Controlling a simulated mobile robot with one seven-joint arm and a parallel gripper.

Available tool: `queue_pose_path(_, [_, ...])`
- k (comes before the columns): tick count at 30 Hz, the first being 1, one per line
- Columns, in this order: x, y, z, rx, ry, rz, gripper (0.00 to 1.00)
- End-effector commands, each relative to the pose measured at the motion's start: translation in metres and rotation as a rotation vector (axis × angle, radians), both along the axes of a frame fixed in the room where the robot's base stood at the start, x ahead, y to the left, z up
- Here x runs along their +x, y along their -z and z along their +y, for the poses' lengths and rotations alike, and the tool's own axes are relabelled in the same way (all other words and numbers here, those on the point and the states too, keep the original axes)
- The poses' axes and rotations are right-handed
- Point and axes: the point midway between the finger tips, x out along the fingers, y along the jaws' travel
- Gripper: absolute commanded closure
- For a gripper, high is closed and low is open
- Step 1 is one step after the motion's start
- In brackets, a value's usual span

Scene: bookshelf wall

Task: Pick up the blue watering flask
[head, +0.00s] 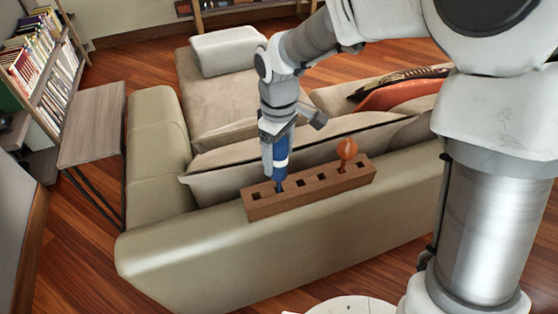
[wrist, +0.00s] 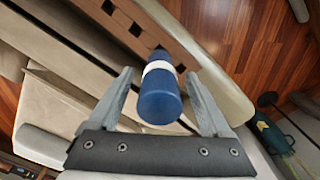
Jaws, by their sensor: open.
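The blue watering flask (head: 281,170) has a white band and stands upright with its narrow end at the left part of a wooden block (head: 310,193) with square holes, on top of the sofa's back. In the wrist view the flask (wrist: 159,103) points its round blue end at the camera. My gripper (head: 273,165) is at the flask from above and partly hides it. In the wrist view my gripper (wrist: 158,76) is open, one finger on each side of the flask, with a visible gap on both sides.
An orange round-topped object (head: 347,149) stands in the block's right part. Sofa cushions (head: 235,172) lie behind the block. A side table (head: 93,125) and a bookshelf (head: 45,75) are at left. Wooden floor (head: 85,265) is clear in front.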

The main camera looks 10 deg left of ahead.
Motion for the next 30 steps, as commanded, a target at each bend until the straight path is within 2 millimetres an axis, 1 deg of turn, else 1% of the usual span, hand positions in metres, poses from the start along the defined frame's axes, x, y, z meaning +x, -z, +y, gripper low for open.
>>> queue_pose_path(2, [0.000,0.000,0.000,0.000,0.000,0.000,0.18])
queue_pose_path(3, [0.000,0.000,0.000,0.000,0.000,0.000,0.21])
queue_pose_path(5, [0.000,0.000,0.000,0.000,0.000,0.000,0.32])
queue_pose_path(6, [0.000,0.000,0.000,0.000,0.000,0.000,0.39])
queue_pose_path(8, [0.000,0.000,0.000,0.000,0.000,0.000,0.50])
queue_pose_path(9, [0.000,0.000,0.000,0.000,0.000,0.000,0.57])
queue_pose_path(11, [0.000,0.000,0.000,0.000,0.000,0.000,0.68])
queue_pose_path(12, [0.000,-0.001,0.000,0.000,0.000,0.000,0.75])
queue_pose_path(16, [0.000,-0.001,0.000,0.000,0.000,0.000,0.98])
queue_pose_path(17, [0.000,-0.001,0.000,0.000,0.000,0.000,1.00])
queue_pose_path(25, [0.001,-0.003,0.000,0.001,0.001,-0.001,1.00])
queue_pose_path(28, [0.001,-0.013,0.000,0.001,0.001,-0.004,1.00])
queue_pose_path(30, [0.002,-0.025,0.000,0.002,0.002,-0.006,1.00])
